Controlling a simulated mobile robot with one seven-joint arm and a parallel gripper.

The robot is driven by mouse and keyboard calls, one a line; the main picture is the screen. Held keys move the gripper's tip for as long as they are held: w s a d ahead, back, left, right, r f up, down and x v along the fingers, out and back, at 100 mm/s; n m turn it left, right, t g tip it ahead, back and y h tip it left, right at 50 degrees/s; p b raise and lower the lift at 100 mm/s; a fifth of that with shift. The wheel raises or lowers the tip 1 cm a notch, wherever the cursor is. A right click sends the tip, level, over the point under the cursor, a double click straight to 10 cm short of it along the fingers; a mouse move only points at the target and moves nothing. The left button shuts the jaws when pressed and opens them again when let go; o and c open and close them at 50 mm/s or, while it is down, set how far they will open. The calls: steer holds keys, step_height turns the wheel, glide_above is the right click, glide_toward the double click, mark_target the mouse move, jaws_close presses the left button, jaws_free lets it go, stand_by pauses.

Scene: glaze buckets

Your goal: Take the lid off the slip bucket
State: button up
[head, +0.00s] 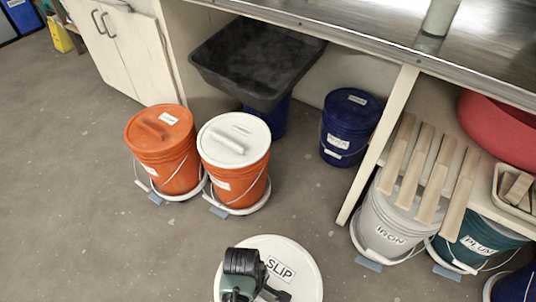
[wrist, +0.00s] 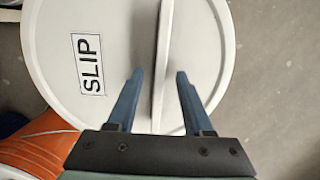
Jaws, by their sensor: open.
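The slip bucket's lid (wrist: 100,30) is round and white, with a black-on-white SLIP label and a raised bar handle (wrist: 166,35) across it. The lid also shows at the bottom of the head view (head: 306,272), partly hidden by my arm. My gripper (wrist: 160,74) is open over the lid, one finger on each side of the bar handle, with a gap on both sides. I cannot tell how far down the fingertips reach. The bucket's body is hidden under the lid, which looks seated and level.
Two orange buckets (head: 163,165) (head: 232,186) stand to the left, one with a white lid. A blue bucket (head: 348,128) stands under the metal-topped bench (head: 400,30). Wooden slats (head: 432,175) lie over the IRON bucket (head: 385,225); a PLUM bucket (head: 478,243) is beside it. Floor at left is clear.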

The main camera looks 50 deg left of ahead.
steer(key=shift+f, duration=0.2)
stand_by(0.4)
jaws_close()
stand_by(1.2)
